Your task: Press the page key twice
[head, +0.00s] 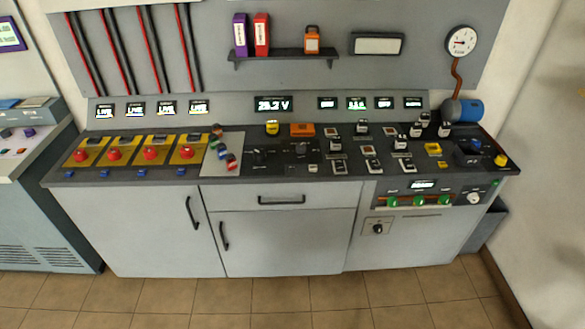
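No key can be read as the page key at this size. Candidates for small controls are on the console (270,173). Its right front panel (378,192) has a small lit display (423,185), a row of three green buttons (420,201) with tiny unreadable labels, and a white round knob (473,198). Several black-and-white switches stand on the right half of the worktop, with a yellow square key (433,149) among them. Neither of my grippers is in view.
Red knobs (113,154) on yellow plates fill the console's left end. A shelf (284,54) with binders and an orange lantern (312,40) hangs above. A gauge (461,41) and blue cylinder (468,110) are at right. The tiled floor (270,299) in front is clear.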

